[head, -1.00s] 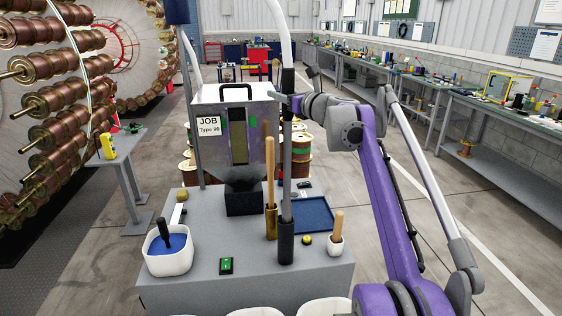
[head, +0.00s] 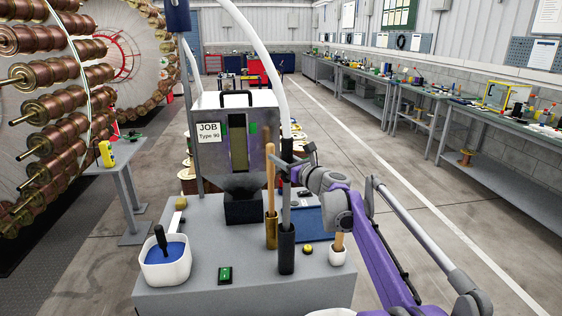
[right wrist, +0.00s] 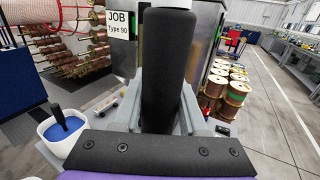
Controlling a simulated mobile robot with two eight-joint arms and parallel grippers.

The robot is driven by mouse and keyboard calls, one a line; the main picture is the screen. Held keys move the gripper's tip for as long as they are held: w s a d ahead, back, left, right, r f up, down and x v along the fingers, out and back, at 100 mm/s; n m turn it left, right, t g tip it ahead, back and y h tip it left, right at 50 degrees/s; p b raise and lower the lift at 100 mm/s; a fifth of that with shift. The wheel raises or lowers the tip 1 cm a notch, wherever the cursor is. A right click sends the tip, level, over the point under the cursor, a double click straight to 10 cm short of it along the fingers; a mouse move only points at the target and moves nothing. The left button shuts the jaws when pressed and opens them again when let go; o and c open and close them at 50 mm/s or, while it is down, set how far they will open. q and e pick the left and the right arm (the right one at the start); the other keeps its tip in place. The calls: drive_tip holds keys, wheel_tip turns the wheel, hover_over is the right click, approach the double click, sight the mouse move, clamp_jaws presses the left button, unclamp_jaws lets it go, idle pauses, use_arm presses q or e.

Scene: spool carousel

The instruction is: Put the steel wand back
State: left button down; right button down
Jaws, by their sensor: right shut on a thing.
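The steel wand (head: 287,205) stands upright with its lower end inside a black tube holder (head: 286,250) on the grey cart. Its black grip (head: 287,152) is at the top and joins a white hose; the grip fills the middle of the right wrist view (right wrist: 167,65). My right gripper (head: 284,166) is shut on the wand around the grip. The wand's tip is hidden inside the holder. My left gripper is not in view.
A wooden-handled tool (head: 270,190) stands in a brass holder close left of the wand. A white tub (head: 167,270) with blue contents, a green-lit switch (head: 225,274) and a cup with a wooden handle (head: 338,255) are on the cart (head: 205,235). The JOB box (head: 237,135) stands behind.

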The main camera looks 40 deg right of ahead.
drive_tip(key=shift+f, duration=0.3)
drive_tip(key=shift+f, duration=0.15)
drive_tip(key=shift+c, duration=2.3)
unclamp_jaws()
